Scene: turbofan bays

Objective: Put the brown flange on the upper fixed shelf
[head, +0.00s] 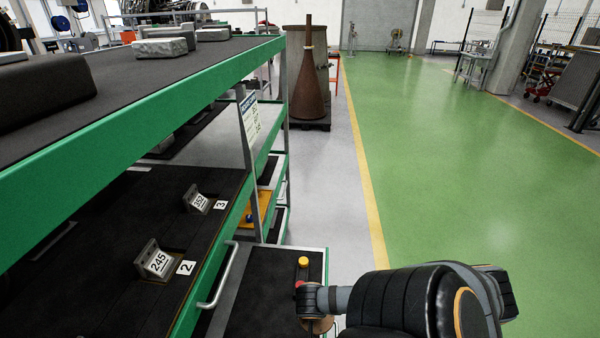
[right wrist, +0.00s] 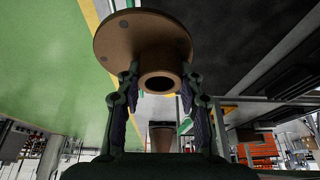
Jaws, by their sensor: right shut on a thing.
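The brown flange (right wrist: 143,40), a round disc with bolt holes and a hollow neck, is in the right wrist view. My right gripper (right wrist: 160,92) is shut on its neck, one finger on each side. In the head view, only a brown edge of the flange (head: 318,326) shows below my right gripper (head: 311,301), low beside the rack. The green-edged rack on the left has a top shelf (head: 150,78) and a dark shelf below it (head: 110,215); which is the upper fixed one is unclear. My left gripper is out of view.
Grey blocks (head: 160,48) lie on the top shelf. A dark low surface (head: 262,275) juts out beside a metal handle (head: 222,275). A brown cone (head: 307,85) stands behind; the green floor (head: 450,170) is clear.

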